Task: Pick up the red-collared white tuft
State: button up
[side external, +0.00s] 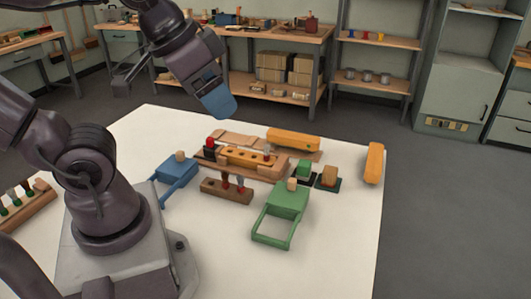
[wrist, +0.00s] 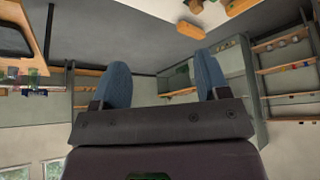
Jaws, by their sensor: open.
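My gripper (side external: 216,98) is raised above the back of the white table in the side view, tilted, with nothing visible in it. In the wrist view my gripper (wrist: 163,76) shows its two blue fingers wide apart with nothing between them. A small brown rack (side external: 226,191) stands on the table, holding small tufts; one tuft with a white top and reddish collar (side external: 240,183) is at its right part. Another pale-topped tuft with a reddish collar (side external: 267,151) stands in the orange-brown block (side external: 245,157). These are too small to tell collar details surely. My gripper is well above and apart from them.
A green frame (side external: 282,212), a blue frame (side external: 176,178) and yellow-orange blocks (side external: 293,139), (side external: 374,163) lie around the racks. Another rack with several tufts (side external: 22,204) is at far left. The white table's (side external: 335,240) front right is clear.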

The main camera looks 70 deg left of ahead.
jog(key=c, duration=0.3)
jog(key=n+g, duration=0.6)
jog(key=n, duration=1.6)
send_near(267, 145)
jog(key=shift+n, duration=0.3)
notch_tip(267, 145, down, 12)
jog(key=shift+s+r, duration=0.1)
jog(key=shift+s, duration=0.05)
